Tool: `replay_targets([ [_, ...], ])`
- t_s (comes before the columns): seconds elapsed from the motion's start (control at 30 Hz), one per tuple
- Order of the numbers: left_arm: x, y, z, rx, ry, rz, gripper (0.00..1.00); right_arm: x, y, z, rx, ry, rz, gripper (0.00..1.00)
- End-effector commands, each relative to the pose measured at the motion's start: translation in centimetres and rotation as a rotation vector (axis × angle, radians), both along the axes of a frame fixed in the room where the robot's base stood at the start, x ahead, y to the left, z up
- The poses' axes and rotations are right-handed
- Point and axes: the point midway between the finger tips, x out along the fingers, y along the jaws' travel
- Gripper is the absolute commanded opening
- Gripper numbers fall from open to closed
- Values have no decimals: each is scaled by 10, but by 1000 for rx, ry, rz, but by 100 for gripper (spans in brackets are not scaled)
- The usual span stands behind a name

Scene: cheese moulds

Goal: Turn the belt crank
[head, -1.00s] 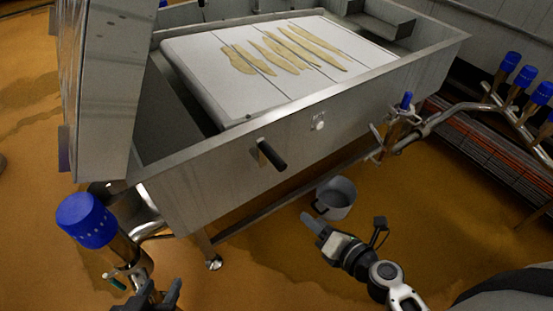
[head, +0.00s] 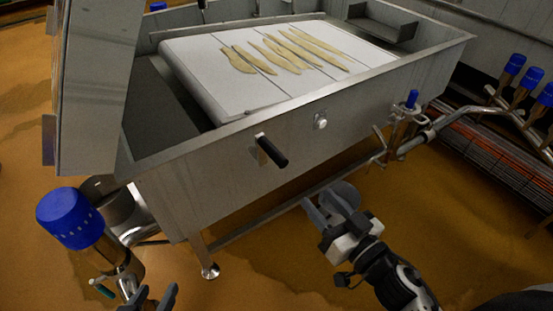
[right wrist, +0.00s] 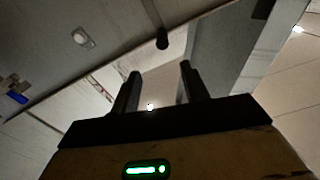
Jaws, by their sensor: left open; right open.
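The belt crank (head: 271,151) has a black handle sticking out from a small metal plate on the vat's steel front wall. The handle also shows in the right wrist view (right wrist: 162,40), beyond and between the fingertips. My right gripper (head: 319,211) is open and empty, below and to the right of the crank, apart from it. Its two dark fingers (right wrist: 158,82) stand apart in the right wrist view. My left gripper (head: 152,298) is open at the bottom left, well away from the crank.
The steel vat (head: 355,113) holds a white belt (head: 215,75) with several pale strips on it. A round knob (head: 320,121) sits right of the crank. A blue-capped valve (head: 68,217) stands near my left gripper.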

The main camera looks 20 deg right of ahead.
Motion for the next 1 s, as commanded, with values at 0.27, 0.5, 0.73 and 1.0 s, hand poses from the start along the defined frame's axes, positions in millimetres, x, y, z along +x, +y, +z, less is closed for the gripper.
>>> replay_targets([
  [0.27, 0, 0, 5, -5, -5, 1, 41, 21, 10, 2, -66, -19, 20, 45],
  [0.5, -1, 0, 5, -5, 5, 2, 41, 72, 23, 2, -64, -19, 18, 45],
  [0.73, -2, 0, 0, -3, 18, 2, 41, 118, 36, 1, -62, -17, 16, 45],
  [1.0, -2, 0, 0, -3, 15, 3, 41, 149, 44, 0, -60, -14, 16, 45],
])
